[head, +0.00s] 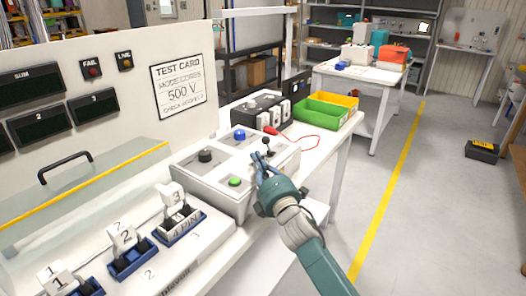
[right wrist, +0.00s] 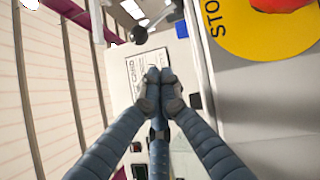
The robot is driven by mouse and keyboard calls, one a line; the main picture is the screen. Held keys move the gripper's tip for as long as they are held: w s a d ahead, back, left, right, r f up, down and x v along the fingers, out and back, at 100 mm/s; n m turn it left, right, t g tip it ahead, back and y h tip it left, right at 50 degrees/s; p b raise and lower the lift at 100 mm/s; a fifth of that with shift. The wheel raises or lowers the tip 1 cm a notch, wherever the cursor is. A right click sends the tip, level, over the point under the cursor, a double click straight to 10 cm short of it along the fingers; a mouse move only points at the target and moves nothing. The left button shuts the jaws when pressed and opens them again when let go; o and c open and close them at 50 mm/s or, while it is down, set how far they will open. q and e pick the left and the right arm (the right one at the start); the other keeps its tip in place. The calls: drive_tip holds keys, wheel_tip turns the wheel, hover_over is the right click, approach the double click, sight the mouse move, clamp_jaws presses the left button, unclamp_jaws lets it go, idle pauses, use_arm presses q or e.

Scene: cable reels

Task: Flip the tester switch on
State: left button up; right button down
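The tester box (head: 214,178) is a pale grey unit on the bench, with a black knob (head: 205,156), a blue button (head: 239,134) and a green button (head: 235,181) on top. A small lever switch with a black ball tip (head: 265,140) stands at its right side; it also shows in the right wrist view (right wrist: 139,35) with a metal shaft. My right gripper (head: 257,160) is just in front of the lever. My left gripper is out of view.
A yellow plate with a red STOP button (right wrist: 268,20) is close at the right of the wrist view. Numbered connectors (head: 125,237) stand left of the box. A black multi-socket block (head: 262,112), red-tipped lead (head: 271,131) and green bin (head: 320,115) lie behind.

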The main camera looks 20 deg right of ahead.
sight(268, 146)
drive_tip(key=shift+w+d+r, duration=0.2)
drive_tip(key=shift+w+d, duration=0.35)
drive_tip(key=shift+d, duration=0.05)
drive_tip(key=shift+w+d+r, duration=0.15)
drive_tip(key=shift+w+d, duration=0.35)
drive_tip(key=shift+d, duration=0.1)
